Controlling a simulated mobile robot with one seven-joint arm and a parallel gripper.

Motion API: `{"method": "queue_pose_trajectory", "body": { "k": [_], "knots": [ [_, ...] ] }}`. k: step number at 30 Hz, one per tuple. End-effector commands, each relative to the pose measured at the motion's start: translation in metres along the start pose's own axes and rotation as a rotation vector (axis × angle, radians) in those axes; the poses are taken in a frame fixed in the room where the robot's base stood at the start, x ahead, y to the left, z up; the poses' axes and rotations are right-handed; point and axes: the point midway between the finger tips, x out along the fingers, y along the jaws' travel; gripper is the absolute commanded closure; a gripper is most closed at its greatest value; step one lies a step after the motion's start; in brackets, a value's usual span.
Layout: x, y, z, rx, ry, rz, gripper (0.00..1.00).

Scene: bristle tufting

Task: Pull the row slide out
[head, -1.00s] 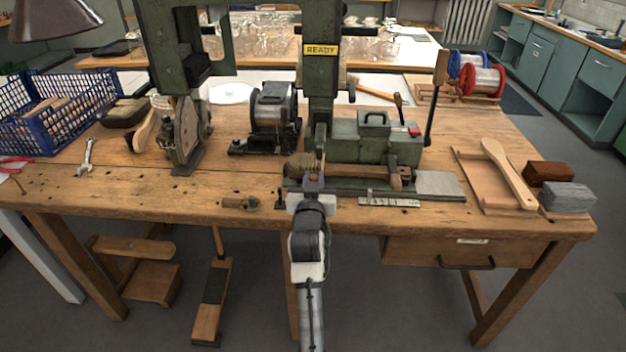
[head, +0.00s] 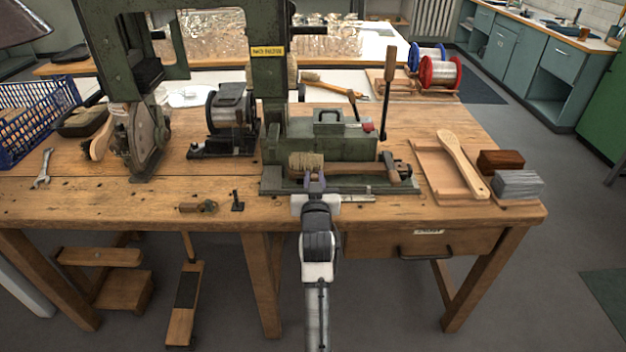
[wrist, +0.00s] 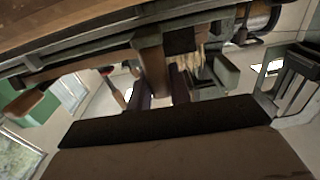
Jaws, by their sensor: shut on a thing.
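The row slide (head: 352,174) is a wooden bar along the front of the green tufting machine (head: 325,140). A pale bristled block (head: 304,162) sits at its left end and a rounded wooden piece (head: 394,176) at its right. My gripper (head: 315,180) reaches in from the front and is shut at the slide's left part, just in front of the bristled block. The fingertips partly hide the contact. In the wrist view, the dark fingers (wrist: 158,92) close around a brown wooden part, seen at close range.
A wooden tray with a paddle (head: 462,165) lies to the right. A lever (head: 387,95) rises behind the slide. The front bench edge is clear beside my arm.

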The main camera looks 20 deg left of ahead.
Motion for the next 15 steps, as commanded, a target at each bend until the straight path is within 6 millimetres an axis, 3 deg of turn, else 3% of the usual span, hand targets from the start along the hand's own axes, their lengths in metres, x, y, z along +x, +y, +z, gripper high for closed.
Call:
{"method": "queue_pose_trajectory", "body": {
  "k": [1,2,6,15],
  "knots": [
    [-0.0001,0.0056,0.0004,-0.002,-0.001,0.01,1.0],
    [-0.0001,0.0058,0.0004,-0.002,-0.001,0.011,0.77],
    [-0.0001,0.0052,0.0004,-0.001,-0.001,0.01,0.59],
    [-0.001,0.0032,0.0005,-0.001,0.0,0.006,0.58]
  ]
}}
